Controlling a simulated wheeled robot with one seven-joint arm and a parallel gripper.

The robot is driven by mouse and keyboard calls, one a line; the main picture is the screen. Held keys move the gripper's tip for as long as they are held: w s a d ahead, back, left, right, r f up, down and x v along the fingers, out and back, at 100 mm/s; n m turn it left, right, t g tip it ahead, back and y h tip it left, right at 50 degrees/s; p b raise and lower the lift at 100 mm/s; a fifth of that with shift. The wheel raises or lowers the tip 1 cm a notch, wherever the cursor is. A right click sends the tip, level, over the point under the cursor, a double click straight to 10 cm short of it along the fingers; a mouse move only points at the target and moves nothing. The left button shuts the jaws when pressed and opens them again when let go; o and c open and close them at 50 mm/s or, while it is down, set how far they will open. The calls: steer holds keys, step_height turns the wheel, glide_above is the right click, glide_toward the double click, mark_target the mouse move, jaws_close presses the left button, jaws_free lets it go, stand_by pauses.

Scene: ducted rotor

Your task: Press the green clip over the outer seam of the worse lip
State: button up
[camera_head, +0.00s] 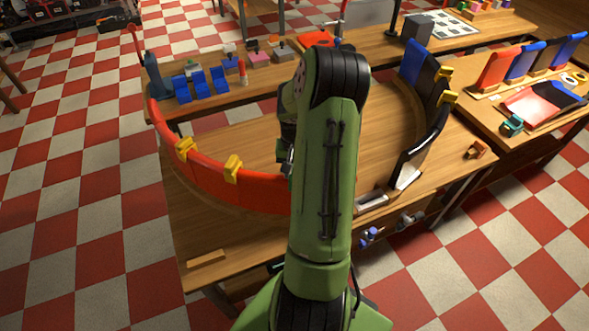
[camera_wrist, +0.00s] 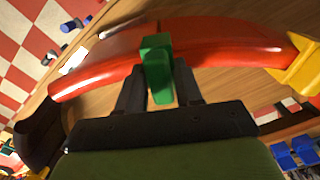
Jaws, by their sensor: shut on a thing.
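The green clip (camera_wrist: 156,58) is between the two dark fingers of my gripper (camera_wrist: 160,80) in the wrist view. The clip overlaps the red curved lip (camera_wrist: 225,38) where two red segments appear to meet. I cannot tell whether it is seated on the lip or just in front of it. In the head view the red lip (camera_head: 205,172) curves along the left and front of the table and passes behind my arm. My arm hides the clip there. Yellow clips (camera_head: 232,168) (camera_head: 185,149) sit on this red lip.
A dark and blue curved lip (camera_head: 428,115) with yellow clips (camera_head: 448,97) stands at the right of the table. A teal clip (camera_head: 512,125) and an orange clip (camera_head: 475,149) lie further right. Blue pieces (camera_head: 200,85) stand at the back left. A small wooden block (camera_head: 207,259) lies front left.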

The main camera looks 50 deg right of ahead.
steer(key=shift+f, duration=0.25)
steer(key=o, duration=1.1)
steer(key=shift+r, duration=0.1)
step_height(320, 180, up, 16)
steer(key=shift+f+p, duration=0.2)
steer(key=shift+p, duration=0.25)
